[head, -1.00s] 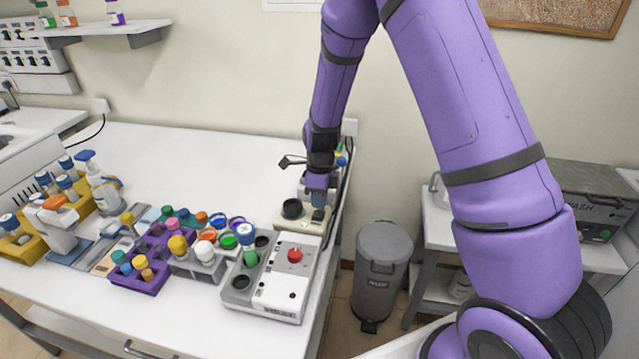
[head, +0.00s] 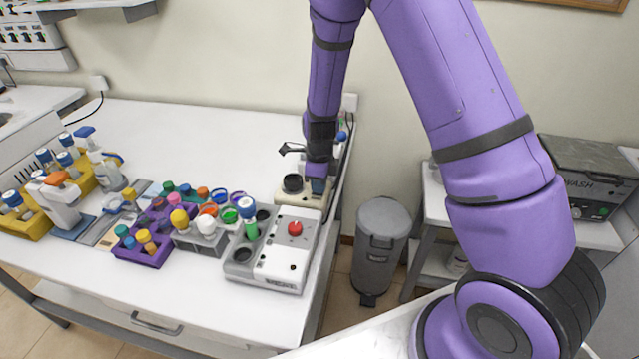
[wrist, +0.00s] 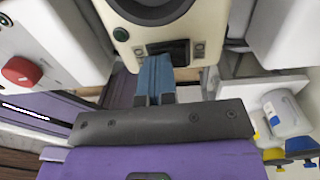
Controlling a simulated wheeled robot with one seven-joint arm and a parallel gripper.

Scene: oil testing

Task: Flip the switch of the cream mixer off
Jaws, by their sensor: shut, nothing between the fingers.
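The cream mixer (head: 284,197) stands near the right end of the white table, with a dark round cup on its top. In the wrist view its cream front face (wrist: 208,22) shows a black rocker switch (wrist: 168,50) and a green round button. My gripper (head: 318,187) is over the right part of the mixer in the head view and hides some of it. In the wrist view my blue fingers (wrist: 155,62) are shut and empty, with their tips just beside the switch, over its lower left part. I cannot tell whether they touch it, nor the switch's position.
A white and grey device with a red button (head: 295,228) stands in front of the mixer. Racks of coloured-cap vials (head: 175,235) are to its left. A grey bin (head: 380,245) stands right of the table. The back middle of the table is clear.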

